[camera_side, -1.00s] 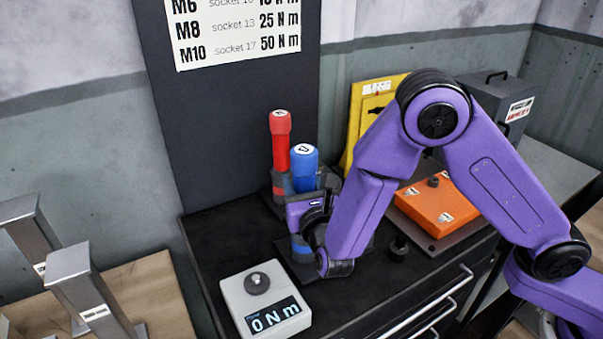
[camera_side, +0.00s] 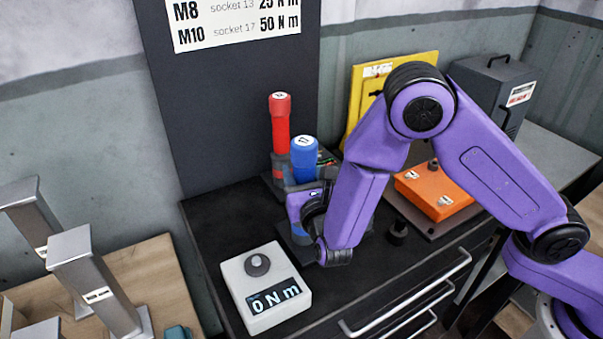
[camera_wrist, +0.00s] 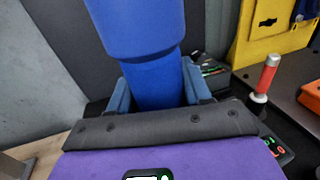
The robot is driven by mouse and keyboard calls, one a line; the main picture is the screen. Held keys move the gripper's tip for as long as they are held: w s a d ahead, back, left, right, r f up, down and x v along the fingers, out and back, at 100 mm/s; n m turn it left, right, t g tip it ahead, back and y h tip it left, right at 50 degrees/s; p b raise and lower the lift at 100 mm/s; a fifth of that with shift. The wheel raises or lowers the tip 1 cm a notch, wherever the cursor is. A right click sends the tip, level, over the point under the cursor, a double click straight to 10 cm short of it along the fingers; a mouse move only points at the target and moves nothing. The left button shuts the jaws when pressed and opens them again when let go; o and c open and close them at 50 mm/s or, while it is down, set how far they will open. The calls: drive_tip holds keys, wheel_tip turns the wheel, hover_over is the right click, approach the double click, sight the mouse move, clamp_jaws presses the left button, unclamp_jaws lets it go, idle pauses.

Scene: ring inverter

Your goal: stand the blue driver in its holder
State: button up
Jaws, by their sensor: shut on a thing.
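The blue driver (camera_side: 304,158) is upright, with a white-marked cap on top, in front of the red driver in the side view. My gripper (camera_wrist: 155,92) is shut around its narrower part, with a finger on each side; its thick blue handle (camera_wrist: 140,25) rises above the fingers in the wrist view. In the side view my gripper (camera_side: 308,198) hides the driver's middle. A dark holder base (camera_side: 288,246) shows below it. Whether the driver's lower end is inside the holder or just above it cannot be told.
The red driver (camera_side: 281,125) stands close behind. A white torque tester (camera_side: 265,288) reading 0 N m sits in front left. A yellow panel (camera_side: 365,95) stands behind.

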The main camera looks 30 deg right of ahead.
drive_tip(key=o, duration=1.4)
drive_tip(key=shift+f, duration=0.1)
drive_tip(key=shift+f, duration=0.1)
drive_tip(key=shift+s, duration=0.1)
